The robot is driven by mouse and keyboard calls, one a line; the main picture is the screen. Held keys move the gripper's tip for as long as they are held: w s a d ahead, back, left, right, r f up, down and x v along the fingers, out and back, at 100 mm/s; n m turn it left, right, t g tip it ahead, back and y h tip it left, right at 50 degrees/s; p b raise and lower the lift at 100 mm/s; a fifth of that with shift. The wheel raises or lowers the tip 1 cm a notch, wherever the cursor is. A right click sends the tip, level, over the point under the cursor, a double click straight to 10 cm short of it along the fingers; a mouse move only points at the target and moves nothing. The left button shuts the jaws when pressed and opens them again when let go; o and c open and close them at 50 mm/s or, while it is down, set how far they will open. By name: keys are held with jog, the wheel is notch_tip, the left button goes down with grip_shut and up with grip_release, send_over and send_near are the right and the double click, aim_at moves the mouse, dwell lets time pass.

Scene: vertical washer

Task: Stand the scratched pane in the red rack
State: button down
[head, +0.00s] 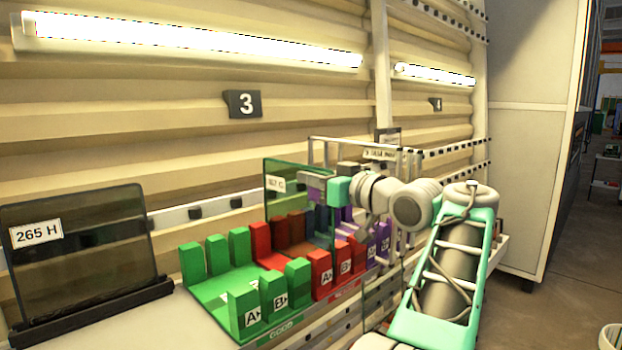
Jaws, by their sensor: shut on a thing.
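My gripper (316,186) is shut on a greenish see-through pane (284,205) with a white label whose text is too small to read surely. The pane is upright, above or among the posts of the red rack (321,274). I cannot tell whether its lower edge touches the rack. The red rack has front posts marked A and B, and its back posts show through the pane. Whether this pane is scratched does not show. A dark smoky pane (85,240) labelled 265 H stands upright at the left in a black holder (95,311).
A green rack (215,290) with several posts adjoins the red rack on the left. A purple rack (377,248) adjoins it on the right, partly hidden by my arm. A metal frame (340,143) stands behind. A slatted wall with lamps closes off the back.

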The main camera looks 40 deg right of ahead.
jog(key=shift+f+b, duration=0.5)
jog(key=shift+b, duration=0.1)
dwell(0.6)
